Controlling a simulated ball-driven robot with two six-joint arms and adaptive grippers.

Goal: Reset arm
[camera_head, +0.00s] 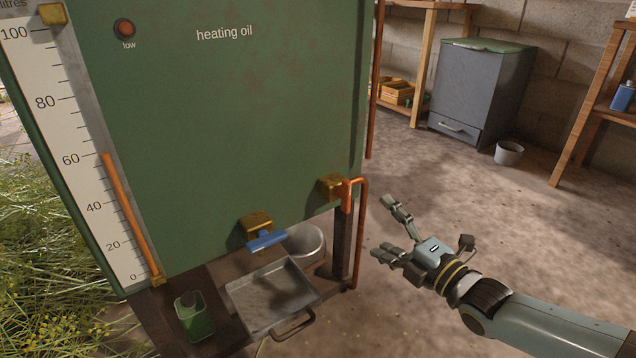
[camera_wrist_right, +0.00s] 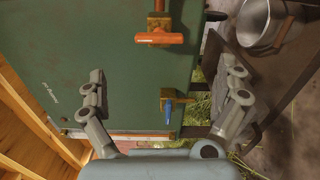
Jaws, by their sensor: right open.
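My right gripper (camera_head: 381,228) is open and empty, held in the air to the right of the green heating oil tank (camera_head: 240,110). Its two fingers are spread apart and point left toward the tank. In the right wrist view the open fingers (camera_wrist_right: 165,72) frame the tank's green face (camera_wrist_right: 110,60), with nothing between them. A tap with a blue lever (camera_head: 266,241) is at the tank's lower edge; the wrist view shows a blue handle (camera_wrist_right: 168,110) and an orange-red handle (camera_wrist_right: 160,38). My left gripper is not in view.
A copper pipe (camera_head: 361,235) runs down the tank's right side. A metal tray (camera_head: 265,295), a grey bucket (camera_head: 318,246) and a green can (camera_head: 195,318) sit below. A grey cabinet (camera_head: 480,95) and small bucket (camera_head: 509,153) stand behind. The floor right of the tank is clear.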

